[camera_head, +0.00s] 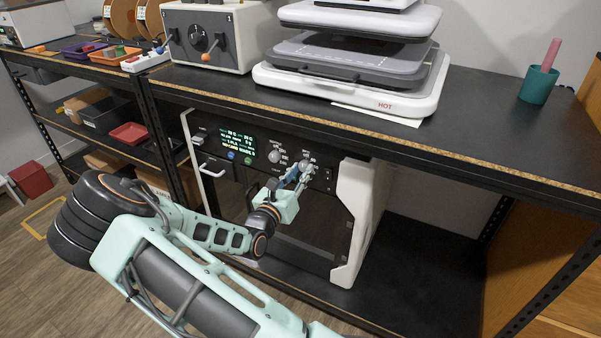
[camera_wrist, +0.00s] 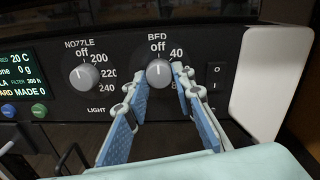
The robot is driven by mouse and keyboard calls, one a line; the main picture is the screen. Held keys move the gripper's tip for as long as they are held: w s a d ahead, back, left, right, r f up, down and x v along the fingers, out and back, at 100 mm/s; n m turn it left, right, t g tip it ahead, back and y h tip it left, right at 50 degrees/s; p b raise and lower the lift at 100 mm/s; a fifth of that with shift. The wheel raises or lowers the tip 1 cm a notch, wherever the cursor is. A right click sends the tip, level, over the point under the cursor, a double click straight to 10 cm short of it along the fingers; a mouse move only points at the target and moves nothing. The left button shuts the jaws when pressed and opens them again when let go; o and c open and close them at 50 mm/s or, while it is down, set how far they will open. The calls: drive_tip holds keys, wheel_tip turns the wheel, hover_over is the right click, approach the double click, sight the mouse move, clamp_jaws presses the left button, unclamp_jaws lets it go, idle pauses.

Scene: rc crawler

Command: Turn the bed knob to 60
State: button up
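The BED knob (camera_wrist: 159,73) is a round grey dial with a white pointer line. It sits on the dark front panel of the printer (camera_head: 270,232), and its pointer is up at "off". Marks "40" and, partly covered, an "8" show to its right. My gripper (camera_wrist: 160,78) faces the panel, with one blue-padded fingertip close by each side of the knob. I cannot tell whether the pads touch it. In the head view my gripper (camera_head: 297,175) is at the panel's right part and covers some of the knob area.
The similar NOZZLE knob (camera_wrist: 83,77) is to the left, also at off. A rocker switch (camera_wrist: 214,76) is close to the right finger. The printer stands under the table edge (camera_head: 400,147). A heat press marked HOT (camera_head: 400,103) is above.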

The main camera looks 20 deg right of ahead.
clamp_jaws()
drive_tip(key=shift+m, duration=0.3)
drive_tip(key=m+p, duration=0.1)
drive_tip(key=m, duration=0.2)
drive_tip(key=shift+m, duration=0.4)
drive_tip(key=m, duration=0.4)
drive_tip(key=shift+f+m, duration=0.1)
drive_tip(key=shift+m, duration=0.2)
drive_tip(key=m+b, duration=0.2)
drive_tip(key=m, duration=0.3)
drive_tip(key=shift+w+a+m+h+b, duration=0.1)
drive_tip(key=shift+w+m+h+b, duration=0.05)
drive_tip(key=shift+m+h+b, duration=0.2)
drive_tip(key=shift+m+b, duration=1.2)
drive_tip(key=shift+m, duration=0.65)
